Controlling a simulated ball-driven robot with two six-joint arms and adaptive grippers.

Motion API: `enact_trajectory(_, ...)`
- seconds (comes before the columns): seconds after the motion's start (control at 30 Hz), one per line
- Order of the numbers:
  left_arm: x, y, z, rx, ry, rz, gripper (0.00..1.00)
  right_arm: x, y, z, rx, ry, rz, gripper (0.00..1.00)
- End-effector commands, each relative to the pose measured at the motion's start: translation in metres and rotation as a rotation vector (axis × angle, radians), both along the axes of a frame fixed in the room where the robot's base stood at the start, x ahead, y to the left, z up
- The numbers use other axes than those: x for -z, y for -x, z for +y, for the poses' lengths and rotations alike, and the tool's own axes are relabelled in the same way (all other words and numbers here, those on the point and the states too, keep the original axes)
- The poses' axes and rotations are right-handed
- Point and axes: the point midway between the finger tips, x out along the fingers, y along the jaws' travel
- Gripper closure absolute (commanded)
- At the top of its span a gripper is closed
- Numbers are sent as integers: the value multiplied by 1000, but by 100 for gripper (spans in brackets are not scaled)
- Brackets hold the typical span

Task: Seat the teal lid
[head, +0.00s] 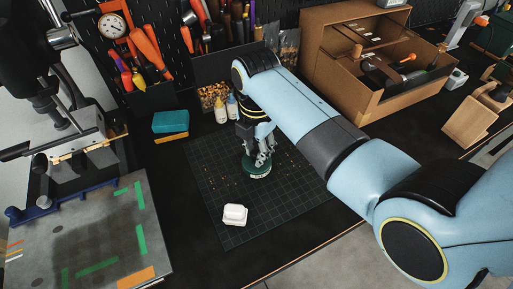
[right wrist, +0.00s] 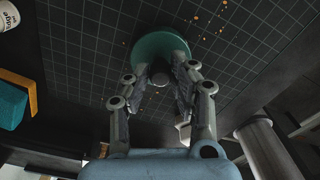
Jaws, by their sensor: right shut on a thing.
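The round teal lid (head: 257,168) is at the dark cutting mat (head: 213,165), below my right gripper (head: 263,147). I cannot tell whether it touches the mat or hangs just above it. In the right wrist view the lid (right wrist: 155,45) shows beyond the fingertips. A white rounded box (head: 235,214) sits on the mat, nearer the front and apart from the lid. My left gripper is in neither view.
A stamping press (head: 75,140) and a taped plate (head: 90,235) stand at the left. A teal block (head: 170,121), small bottles (head: 221,110) and a tool rack are behind the mat. A cardboard box (head: 375,65) stands back right. Most of the mat is clear, with small crumbs.

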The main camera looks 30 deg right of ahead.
Motion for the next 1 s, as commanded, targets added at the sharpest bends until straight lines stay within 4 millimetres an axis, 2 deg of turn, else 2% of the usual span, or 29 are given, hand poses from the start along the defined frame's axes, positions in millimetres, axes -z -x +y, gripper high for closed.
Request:
enact_trajectory(0.13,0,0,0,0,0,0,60,1,1,0,0,-1,1,100)
enact_trajectory(0.17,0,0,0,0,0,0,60,1,1,0,0,-1,1,73)
enact_trajectory(0.33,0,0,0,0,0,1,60,0,1,0,0,-1,1,51)
enact_trajectory(0.67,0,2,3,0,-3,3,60,-3,0,0,0,0,-1,50)
enact_trajectory(0.77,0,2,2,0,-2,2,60,-15,-1,0,0,-1,-3,50)
enact_trajectory(1.0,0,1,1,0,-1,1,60,-67,-1,0,0,-1,-4,50)
